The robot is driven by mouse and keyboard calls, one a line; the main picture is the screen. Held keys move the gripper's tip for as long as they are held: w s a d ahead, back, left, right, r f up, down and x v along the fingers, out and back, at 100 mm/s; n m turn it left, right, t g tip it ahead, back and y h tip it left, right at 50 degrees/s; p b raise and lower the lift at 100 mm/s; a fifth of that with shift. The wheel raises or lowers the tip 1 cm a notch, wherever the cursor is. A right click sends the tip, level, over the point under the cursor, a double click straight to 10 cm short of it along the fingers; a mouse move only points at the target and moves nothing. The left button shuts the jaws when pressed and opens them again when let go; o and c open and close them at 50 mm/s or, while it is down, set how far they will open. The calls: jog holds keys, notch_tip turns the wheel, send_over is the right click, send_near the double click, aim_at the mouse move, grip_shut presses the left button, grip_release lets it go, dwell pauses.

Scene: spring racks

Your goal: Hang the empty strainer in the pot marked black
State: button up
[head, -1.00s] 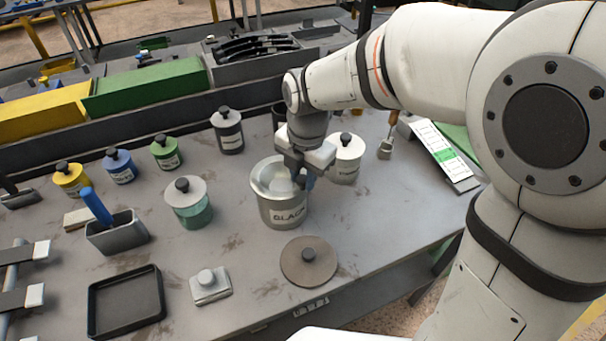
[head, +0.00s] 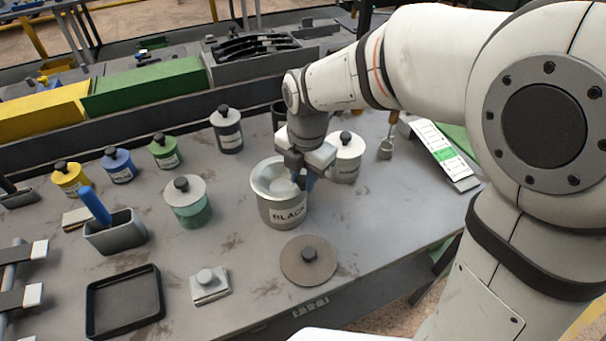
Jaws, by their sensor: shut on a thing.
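The pot marked BLACK (head: 284,212) stands open on the bench, with a light inner surface showing at its mouth. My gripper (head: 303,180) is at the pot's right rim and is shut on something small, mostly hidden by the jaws. A bluish piece shows beside the fingers. The strainer (head: 277,183) seems to be the pale round form in the pot's mouth; I cannot tell whether it hangs on the rim. A round grey-brown lid (head: 308,262) with a dark knob lies on the bench in front of the pot.
A pale lidded pot (head: 346,160) stands close right of my gripper. A pot with teal lower part (head: 188,205) stands to the left. A grey holder with a blue handle (head: 115,233) and a black tray (head: 126,303) are further left. The bench's front edge is nearby.

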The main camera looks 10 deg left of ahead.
jog(key=shift+f, duration=0.25)
jog(key=o, duration=1.4)
jog(key=shift+r, duration=0.15)
jog(key=shift+r+p, duration=2.45)
jog(key=shift+r, duration=1)
